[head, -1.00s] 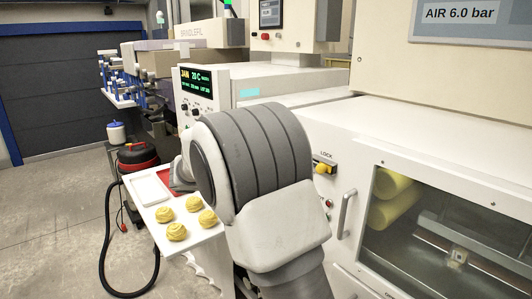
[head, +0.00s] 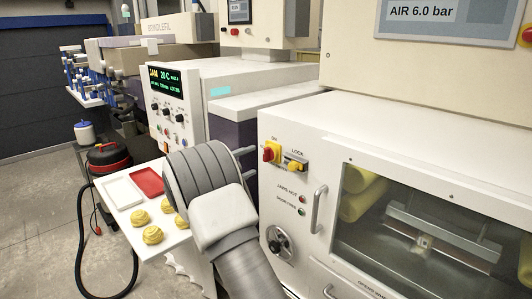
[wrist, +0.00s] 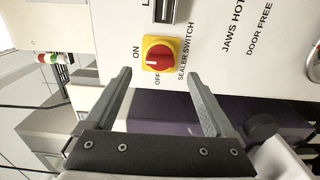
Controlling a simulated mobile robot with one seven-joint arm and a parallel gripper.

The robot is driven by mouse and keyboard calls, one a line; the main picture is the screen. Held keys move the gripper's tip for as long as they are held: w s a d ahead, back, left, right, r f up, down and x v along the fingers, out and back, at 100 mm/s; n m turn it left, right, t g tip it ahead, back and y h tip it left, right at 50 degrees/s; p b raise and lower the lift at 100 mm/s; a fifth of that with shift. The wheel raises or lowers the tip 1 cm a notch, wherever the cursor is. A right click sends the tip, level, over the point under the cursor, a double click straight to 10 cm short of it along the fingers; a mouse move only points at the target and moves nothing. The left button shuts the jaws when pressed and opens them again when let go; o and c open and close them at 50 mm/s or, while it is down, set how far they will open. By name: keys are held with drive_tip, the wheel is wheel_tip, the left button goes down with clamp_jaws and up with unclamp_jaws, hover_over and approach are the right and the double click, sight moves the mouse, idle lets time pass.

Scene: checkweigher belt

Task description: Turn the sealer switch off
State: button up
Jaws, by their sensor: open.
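The sealer switch (head: 268,153) is a red knob on a yellow plate at the upper left of the white cabinet front. It also shows in the wrist view (wrist: 160,53), with ON at its left and OFF below it. A small pale mark is on the knob's lower side; I cannot tell for sure which label it points to. My gripper (wrist: 160,75) is open and empty. In the wrist view its fingertips are spread to either side below the switch, apart from it. In the head view my arm's wrist hides most of the gripper, left of the switch.
A yellow LOCK lever (head: 296,166) sits just right of the switch. A door handle (head: 318,209) and round black knob (head: 279,242) are lower down. A white side table with a red tray (head: 147,181) and yellow pastries (head: 153,235) stands left of my arm.

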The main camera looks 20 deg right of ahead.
sight(264, 156)
drive_tip(key=p+x, duration=0.1)
drive_tip(key=x, duration=0.6)
drive_tip(key=shift+w+d, duration=0.1)
drive_tip(key=shift+d, duration=0.2)
drive_tip(key=c, duration=1.4)
